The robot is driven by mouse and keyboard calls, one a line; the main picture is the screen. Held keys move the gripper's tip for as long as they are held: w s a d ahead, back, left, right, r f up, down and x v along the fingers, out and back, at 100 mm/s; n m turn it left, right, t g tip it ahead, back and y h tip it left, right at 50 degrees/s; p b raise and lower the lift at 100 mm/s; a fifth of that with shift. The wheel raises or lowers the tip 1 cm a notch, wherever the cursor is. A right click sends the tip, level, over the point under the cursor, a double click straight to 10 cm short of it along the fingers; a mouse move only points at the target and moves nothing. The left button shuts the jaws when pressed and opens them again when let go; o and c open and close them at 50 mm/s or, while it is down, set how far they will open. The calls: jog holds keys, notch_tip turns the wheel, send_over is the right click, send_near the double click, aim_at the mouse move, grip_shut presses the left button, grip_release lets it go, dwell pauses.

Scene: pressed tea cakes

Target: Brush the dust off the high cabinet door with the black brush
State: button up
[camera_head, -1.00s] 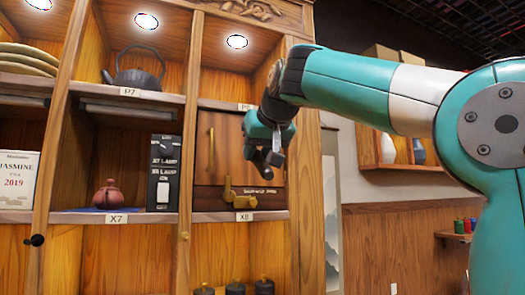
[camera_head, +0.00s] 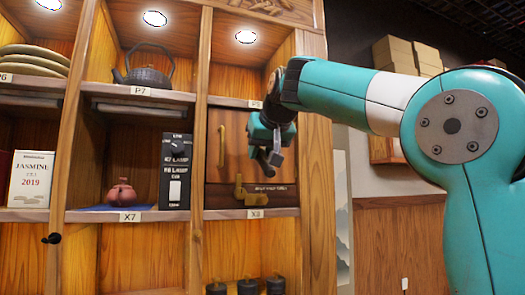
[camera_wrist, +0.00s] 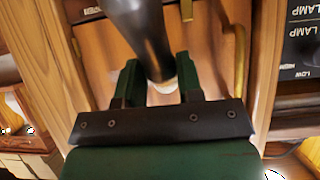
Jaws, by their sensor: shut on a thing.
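The high cabinet door (camera_head: 237,160) is a brown wooden panel in the right-hand compartment of the cabinet, with an upright brass handle (camera_head: 221,146) on its left part. My gripper (camera_head: 272,152) is in front of the door's right part and hides some of it. In the wrist view my gripper (camera_wrist: 160,82) is shut on the dark, round shaft of the black brush (camera_wrist: 140,35), which points at the wood. The brush's bristles are not clear. I cannot tell whether it touches the door, and no dust can be made out.
A brass latch (camera_head: 240,190) sits low on the door. A black lamp switch box (camera_head: 175,170) and a reddish teapot (camera_head: 122,192) stand in the compartment to the left. A dark kettle (camera_head: 147,70) is on the shelf above. Black canisters (camera_head: 247,287) stand below.

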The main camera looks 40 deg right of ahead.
jog(key=shift+w+d, duration=0.15)
jog(key=shift+w, duration=0.4)
jog(key=shift+s+d, duration=1.45)
jog(key=shift+d, duration=3.4)
jog(key=shift+w+a, duration=0.5)
jog(key=shift+a, duration=1.15)
jog(key=shift+w+a, duration=0.45)
jog(key=shift+a, duration=1.15)
jog(key=shift+w+a, duration=0.5)
jog(key=shift+a, duration=1.15)
jog(key=shift+b, duration=0.3)
